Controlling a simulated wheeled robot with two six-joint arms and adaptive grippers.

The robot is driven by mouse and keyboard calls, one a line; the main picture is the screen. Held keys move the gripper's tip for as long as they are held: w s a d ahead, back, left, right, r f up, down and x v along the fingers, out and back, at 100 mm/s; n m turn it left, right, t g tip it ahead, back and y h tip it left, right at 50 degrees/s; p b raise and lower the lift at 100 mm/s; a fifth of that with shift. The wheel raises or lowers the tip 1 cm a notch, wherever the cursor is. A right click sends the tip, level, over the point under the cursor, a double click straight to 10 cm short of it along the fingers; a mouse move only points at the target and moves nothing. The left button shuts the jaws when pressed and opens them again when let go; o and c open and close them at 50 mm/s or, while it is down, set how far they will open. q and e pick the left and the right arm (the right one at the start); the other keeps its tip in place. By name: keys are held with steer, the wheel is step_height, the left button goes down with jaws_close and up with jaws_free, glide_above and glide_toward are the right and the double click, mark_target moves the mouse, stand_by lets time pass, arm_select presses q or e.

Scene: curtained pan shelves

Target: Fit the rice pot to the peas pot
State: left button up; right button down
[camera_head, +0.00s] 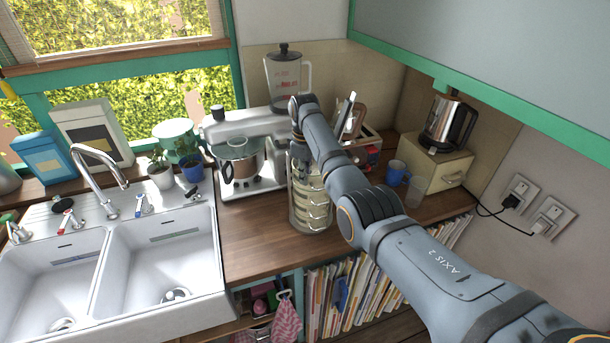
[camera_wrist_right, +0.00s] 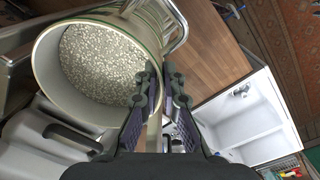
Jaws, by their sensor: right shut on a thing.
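The rice pot (camera_wrist_right: 50,62), a round cream pot full of pale grains, fills the left of the right wrist view. My right gripper (camera_wrist_right: 162,75) is shut on its rim, one finger inside and one outside. A metal side clip (camera_wrist_right: 180,25) shows beside the pot. In the head view my right arm reaches over a stack of cream pots (camera_head: 311,205) with metal clips on the counter; the arm hides part of the top. I cannot tell which pot is the peas pot, or whether the rice pot touches the stack. My left gripper is out of view.
A blue mug (camera_head: 396,172) and clear glass (camera_head: 415,192) are to the right. The double sink (camera_head: 165,250) lies left. Bare wooden counter (camera_head: 255,245) is free in front.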

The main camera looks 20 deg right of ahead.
steer(key=shift+f, duration=0.1)
steer(key=c, duration=1.4)
jaws_free()
steer(key=shift+f, duration=0.15)
step_height(320, 180, up, 12)
steer(key=shift+s+r, duration=0.1)
